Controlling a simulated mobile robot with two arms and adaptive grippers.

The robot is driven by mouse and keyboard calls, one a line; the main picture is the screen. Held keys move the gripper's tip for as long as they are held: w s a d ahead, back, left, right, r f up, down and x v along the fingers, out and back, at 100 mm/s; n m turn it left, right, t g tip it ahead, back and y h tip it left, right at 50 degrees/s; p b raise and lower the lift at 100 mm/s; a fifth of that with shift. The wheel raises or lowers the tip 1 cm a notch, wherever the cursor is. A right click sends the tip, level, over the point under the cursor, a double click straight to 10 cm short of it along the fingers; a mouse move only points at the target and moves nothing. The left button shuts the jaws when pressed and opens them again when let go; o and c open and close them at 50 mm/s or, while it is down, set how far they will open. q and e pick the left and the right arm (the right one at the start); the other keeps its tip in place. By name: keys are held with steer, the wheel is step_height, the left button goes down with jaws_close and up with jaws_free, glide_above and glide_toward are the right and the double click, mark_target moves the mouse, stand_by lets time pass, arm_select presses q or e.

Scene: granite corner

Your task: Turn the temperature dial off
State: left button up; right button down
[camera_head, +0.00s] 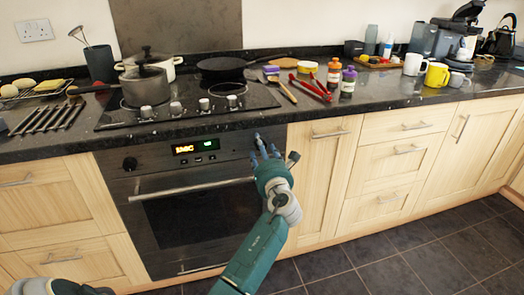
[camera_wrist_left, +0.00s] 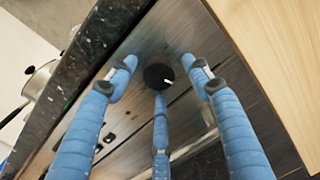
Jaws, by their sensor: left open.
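The oven has a black round dial (camera_wrist_left: 158,76) with a white mark at its lower right, seen in the left wrist view. In the head view this dial is hidden behind my fingers at the right end of the oven panel (camera_head: 226,146). A second black dial (camera_head: 130,164) is at the panel's left end. My left gripper (camera_head: 264,144) is open in front of the panel's right end. In the left wrist view its three blue fingers (camera_wrist_left: 159,72) are spread around the dial. I cannot tell whether any finger touches it. My right gripper is not in view.
The lit oven display (camera_head: 195,146) sits between the dials, above the oven handle (camera_head: 190,189). The dark worktop edge (camera_wrist_left: 92,62) is close beside my left fingers. A wooden cabinet front (camera_head: 318,180) is to the right. The hob (camera_head: 185,102) holds a pot and a pan above.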

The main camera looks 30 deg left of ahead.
arm_select(q)
steer(key=c, duration=1.2)
steer(key=shift+o, duration=0.2)
steer(key=shift+f, duration=0.1)
